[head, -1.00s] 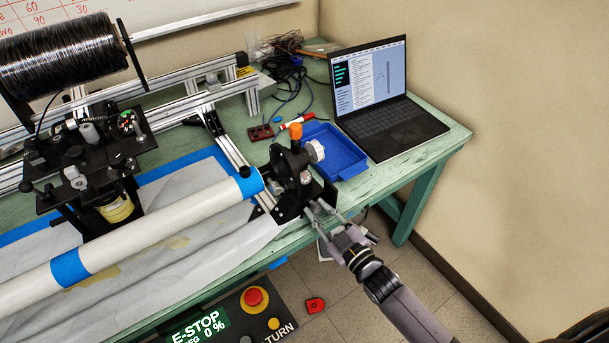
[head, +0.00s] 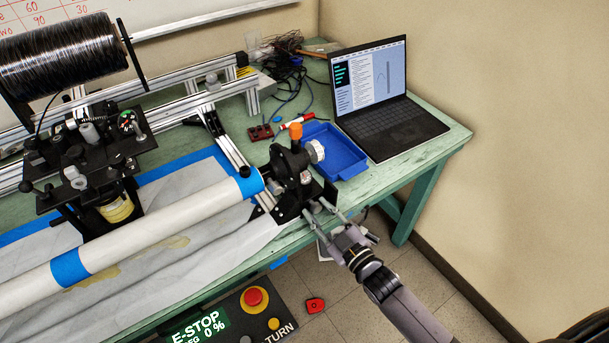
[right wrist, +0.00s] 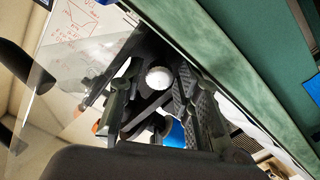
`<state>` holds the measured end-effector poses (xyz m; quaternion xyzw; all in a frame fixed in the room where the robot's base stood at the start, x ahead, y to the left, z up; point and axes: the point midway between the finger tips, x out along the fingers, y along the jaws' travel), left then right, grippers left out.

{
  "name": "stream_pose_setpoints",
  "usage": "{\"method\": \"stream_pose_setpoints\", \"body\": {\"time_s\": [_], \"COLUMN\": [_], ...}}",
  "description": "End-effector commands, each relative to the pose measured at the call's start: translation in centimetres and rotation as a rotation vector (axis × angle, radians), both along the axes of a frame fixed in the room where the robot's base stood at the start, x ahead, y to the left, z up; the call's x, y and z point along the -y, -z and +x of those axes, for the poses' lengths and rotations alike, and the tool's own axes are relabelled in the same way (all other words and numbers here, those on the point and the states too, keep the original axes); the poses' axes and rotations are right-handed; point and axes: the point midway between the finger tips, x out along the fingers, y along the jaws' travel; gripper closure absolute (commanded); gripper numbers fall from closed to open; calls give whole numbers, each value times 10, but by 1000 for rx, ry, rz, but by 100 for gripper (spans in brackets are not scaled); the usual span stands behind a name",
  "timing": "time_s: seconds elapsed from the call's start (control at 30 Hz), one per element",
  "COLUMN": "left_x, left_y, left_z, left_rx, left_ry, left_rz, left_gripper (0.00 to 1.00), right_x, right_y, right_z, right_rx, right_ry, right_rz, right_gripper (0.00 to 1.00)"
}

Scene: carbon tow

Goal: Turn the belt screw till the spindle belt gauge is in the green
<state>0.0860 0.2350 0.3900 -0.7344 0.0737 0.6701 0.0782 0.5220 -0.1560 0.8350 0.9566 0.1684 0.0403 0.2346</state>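The black spindle unit (head: 287,172) stands at the right end of the white tube (head: 150,222), near the table's front edge. It carries an orange cap (head: 296,131) and a white ribbed round part (head: 316,151). My right gripper (head: 323,206) is open just in front of the unit's lower front. In the right wrist view its fingers (right wrist: 160,105) stand apart, with a white round part (right wrist: 158,78) visible beyond and between them. I cannot make out the belt screw or read a belt gauge; both seem hidden or too small. My left gripper is out of view.
A blue tray (head: 340,165) and an open laptop (head: 385,110) are to the right of the spindle. A control box (head: 240,318) with a red button (head: 255,298) is below the table edge. A small dial (head: 127,122) sits on the carriage at left.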

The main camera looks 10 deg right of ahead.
Motion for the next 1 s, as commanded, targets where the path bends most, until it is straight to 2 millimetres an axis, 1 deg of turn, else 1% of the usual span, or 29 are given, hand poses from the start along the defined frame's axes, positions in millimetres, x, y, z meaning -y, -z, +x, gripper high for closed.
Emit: {"method": "stream_pose_setpoints", "body": {"time_s": [0.13,0.23,0.7,0.83,1.0], "left_x": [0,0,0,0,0], "left_y": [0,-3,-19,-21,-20], "left_z": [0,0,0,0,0], "left_rx": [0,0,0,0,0], "left_ry": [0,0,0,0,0], "left_rz": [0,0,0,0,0], "left_gripper": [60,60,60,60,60], "right_x": [0,2,18,21,21], "right_y": [-1,-1,-1,-1,-1], "right_z": [0,-6,-49,-55,-56], "right_rx": [1,-1,-1,1,2], "right_ry": [0,0,0,0,0], "right_rz": [0,0,0,0,0], "right_gripper": [69,69,69,69,69]}}
